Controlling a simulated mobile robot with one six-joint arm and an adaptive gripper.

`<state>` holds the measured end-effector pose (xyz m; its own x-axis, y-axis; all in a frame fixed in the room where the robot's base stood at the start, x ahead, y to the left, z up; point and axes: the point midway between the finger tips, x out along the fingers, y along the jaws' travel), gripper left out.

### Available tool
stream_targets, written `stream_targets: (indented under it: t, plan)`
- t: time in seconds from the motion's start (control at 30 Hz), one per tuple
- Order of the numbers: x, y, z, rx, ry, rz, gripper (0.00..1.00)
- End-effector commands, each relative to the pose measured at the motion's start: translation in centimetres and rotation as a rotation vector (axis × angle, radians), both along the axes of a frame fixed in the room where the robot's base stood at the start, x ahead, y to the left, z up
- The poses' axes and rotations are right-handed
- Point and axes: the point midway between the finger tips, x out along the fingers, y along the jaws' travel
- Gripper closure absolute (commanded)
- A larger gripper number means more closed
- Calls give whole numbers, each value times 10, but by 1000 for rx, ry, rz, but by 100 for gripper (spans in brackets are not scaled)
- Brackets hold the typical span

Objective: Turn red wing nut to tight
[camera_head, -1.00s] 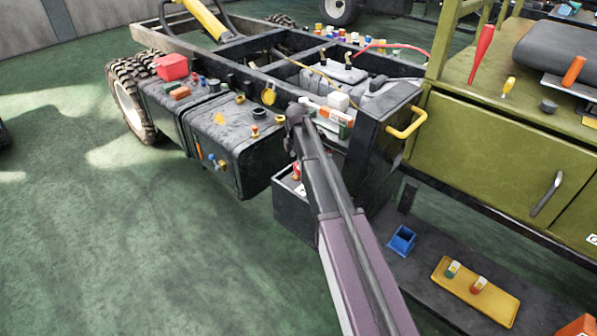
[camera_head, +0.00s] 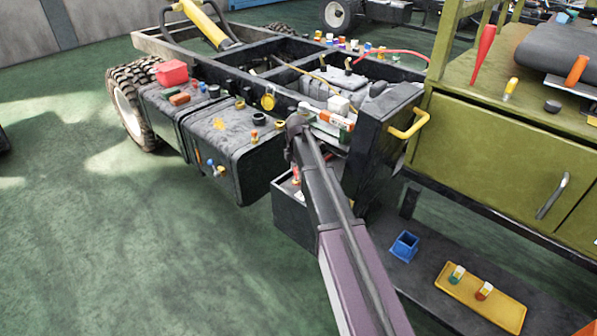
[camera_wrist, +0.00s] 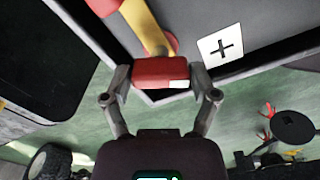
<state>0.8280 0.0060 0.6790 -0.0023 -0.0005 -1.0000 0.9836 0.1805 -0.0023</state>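In the wrist view a red block-like piece with a white patch (camera_wrist: 158,72), which looks like the red wing nut, sits between my fingertips. My gripper (camera_wrist: 161,76) has one finger against each side of it, with no clear gap. Above it a yellow bar ends at a red round part. A white label with a black plus sign (camera_wrist: 221,46) lies to its right on a dark surface. In the head view my arm hides the gripper. A small red and white piece (camera_head: 296,172) shows beside my arm at the black box (camera_head: 288,208).
Black tanks (camera_head: 225,145) with small caps and a red box (camera_head: 172,72) line the chassis left of my arm. A yellow handle (camera_head: 408,125) and green cabinet (camera_head: 490,150) stand to the right. A blue bin (camera_head: 403,247) and yellow tray (camera_head: 500,307) lie low right.

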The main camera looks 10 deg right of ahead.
Motion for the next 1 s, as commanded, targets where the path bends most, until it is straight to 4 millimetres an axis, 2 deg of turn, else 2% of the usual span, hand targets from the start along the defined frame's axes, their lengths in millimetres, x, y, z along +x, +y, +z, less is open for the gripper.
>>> stream_targets:
  t: [0.03, 0.1, 0.17, 0.2, 0.57, 1.0]
  plan:
    - [1, 0, 0, 0, -2, 0, 59]
    - [1, 0, 0, 1, -3, 0, 76]
    - [1, 0, 0, 1, -3, 0, 76]
    - [1, -7, 0, 1, -3, -4, 76]
    - [2, -1, 0, 1, -5, -51, 76]
    - [3, 1, 0, 4, -6, -337, 76]
